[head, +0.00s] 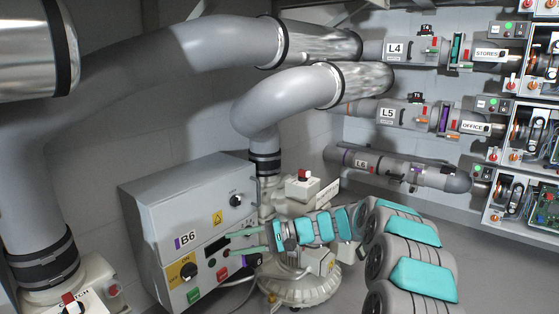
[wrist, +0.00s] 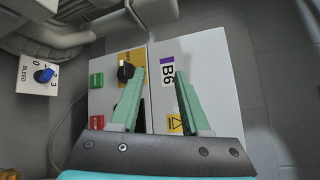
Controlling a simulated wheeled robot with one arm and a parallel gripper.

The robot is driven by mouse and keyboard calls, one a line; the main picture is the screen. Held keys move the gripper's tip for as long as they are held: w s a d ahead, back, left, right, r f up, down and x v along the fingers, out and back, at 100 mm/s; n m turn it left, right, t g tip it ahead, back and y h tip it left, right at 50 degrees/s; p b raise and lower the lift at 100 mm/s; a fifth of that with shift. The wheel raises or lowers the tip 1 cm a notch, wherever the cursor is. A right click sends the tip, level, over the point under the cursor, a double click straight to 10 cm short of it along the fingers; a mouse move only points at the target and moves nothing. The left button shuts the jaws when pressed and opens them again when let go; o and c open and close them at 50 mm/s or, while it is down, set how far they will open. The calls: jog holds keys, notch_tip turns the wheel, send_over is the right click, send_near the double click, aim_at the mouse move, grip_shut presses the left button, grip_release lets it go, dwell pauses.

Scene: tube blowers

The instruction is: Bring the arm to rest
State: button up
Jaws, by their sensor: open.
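My arm with teal pads reaches in from the lower right of the head view. My gripper (head: 229,244) is at its end, in front of the grey B6 control box (head: 150,212). In the wrist view my gripper (wrist: 160,74) is open with its two green fingers apart and nothing between them. The B6 box (wrist: 215,65) lies beyond the fingertips, its label just beside the right finger. I cannot tell whether a fingertip touches the panel.
The box carries a yellow-backed black rotary switch (head: 188,270), a green button (head: 194,295) and a red button (head: 222,273). Large grey pipes (head: 190,50) run overhead. Tubes L4, L5 and L6 (head: 400,170) line the back wall.

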jog(key=s+d+r+n+g+h, duration=0.1)
jog(key=s+d+n+h, duration=0.2)
jog(key=s, duration=0.9)
jog(key=s+d+r+g+h, duration=0.15)
jog(key=s+h, duration=0.25)
jog(key=s, duration=0.7)
jog(key=s+d+f+t+h, duration=0.1)
jog(key=s+d+f+h, duration=0.3)
jog(key=s+d, duration=0.7)
jog(key=s+d+f+t+h, duration=0.15)
jog(key=s+d+h, duration=0.35)
jog(key=s+d, duration=0.55)
notch_tip(320, 180, up, 14)
jog(key=p, duration=1.4)
jog(key=shift+f, duration=0.15)
